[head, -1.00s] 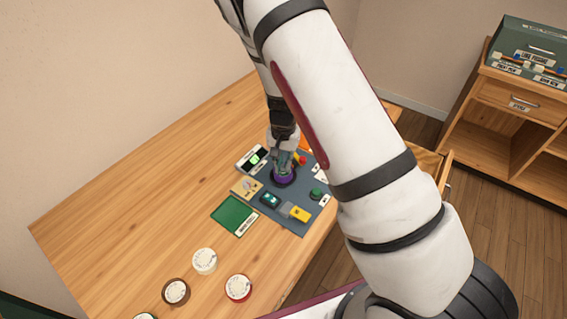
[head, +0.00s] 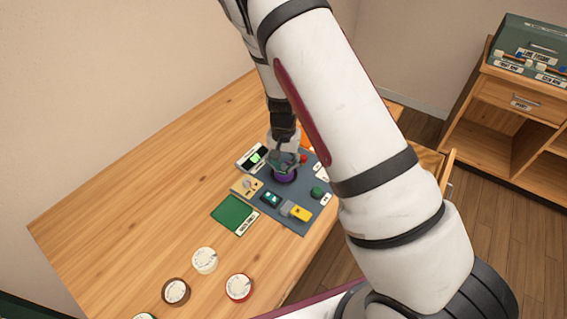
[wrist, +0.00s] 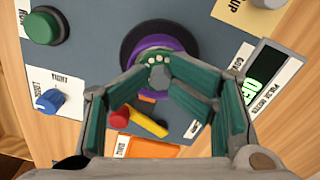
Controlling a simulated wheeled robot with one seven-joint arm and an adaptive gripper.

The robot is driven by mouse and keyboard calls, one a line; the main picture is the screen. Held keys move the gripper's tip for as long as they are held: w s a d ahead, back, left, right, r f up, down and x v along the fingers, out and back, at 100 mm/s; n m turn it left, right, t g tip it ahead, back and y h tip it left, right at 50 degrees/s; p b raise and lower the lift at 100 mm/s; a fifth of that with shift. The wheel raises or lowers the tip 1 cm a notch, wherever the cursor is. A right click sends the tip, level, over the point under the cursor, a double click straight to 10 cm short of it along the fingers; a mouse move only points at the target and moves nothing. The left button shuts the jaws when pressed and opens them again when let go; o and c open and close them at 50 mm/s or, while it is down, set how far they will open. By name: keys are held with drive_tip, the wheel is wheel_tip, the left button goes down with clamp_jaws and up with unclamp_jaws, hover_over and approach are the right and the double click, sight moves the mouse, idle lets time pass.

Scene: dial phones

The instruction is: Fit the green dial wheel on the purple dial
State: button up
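The purple dial (head: 285,177) is fixed on the grey-blue panel (head: 298,226). In the wrist view my gripper (wrist: 160,78) has bent teal-and-grey fingers overlapping the dial's near edge.
White (head: 204,260), brown-rimmed (head: 176,291) and red-rimmed (head: 238,287) discs lie on the wooden table. A green pad (head: 234,214) lies beside the panel. A red-and-yellow lever (wrist: 140,121), a blue knob (wrist: 50,101) and a green button (wrist: 43,27) surround the dial. The table's left side is clear.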

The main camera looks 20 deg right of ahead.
sight(284, 165)
drive_tip(key=shift+s, duration=0.2)
wheel_tip(284, 165, up, 14)
drive_tip(key=f, duration=0.1)
drive_tip(key=s+a+r+n+t+y, duration=0.1)
drive_tip(key=s+r+n, duration=0.1)
drive_tip(key=s+r, duration=0.45)
drive_tip(key=s+r+n+t+y, duration=0.1)
drive_tip(key=s+r, duration=0.3)
drive_tip(key=r, duration=0.6)
drive_tip(key=s+r+n+t+h, duration=0.1)
drive_tip(key=s+r+n, duration=0.1)
drive_tip(key=s, duration=0.6)
drive_tip(key=s+d+r+n+t+h, duration=0.1)
drive_tip(key=s+r+n+t, duration=0.1)
drive_tip(key=s+r, duration=0.3)
drive_tip(key=s, duration=0.3)
drive_tip(key=shift+s+d+r, duration=0.1)
drive_tip(key=shift+d, duration=0.05)
